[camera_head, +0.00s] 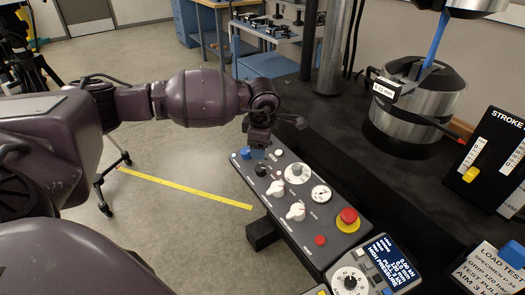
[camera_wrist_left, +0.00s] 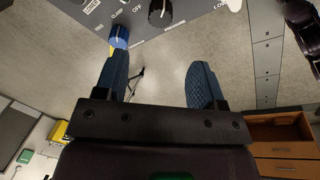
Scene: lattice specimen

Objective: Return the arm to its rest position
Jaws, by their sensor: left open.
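My right gripper is not in view.
The panel carries white knobs (camera_head: 296,211), a red emergency button (camera_head: 348,216) and gauges. A display unit (camera_head: 391,262) stands at its near end. A steel column (camera_head: 333,45) and metal cylinder (camera_head: 418,115) stand behind. The floor left of the panel is open, with yellow tape (camera_head: 185,188).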

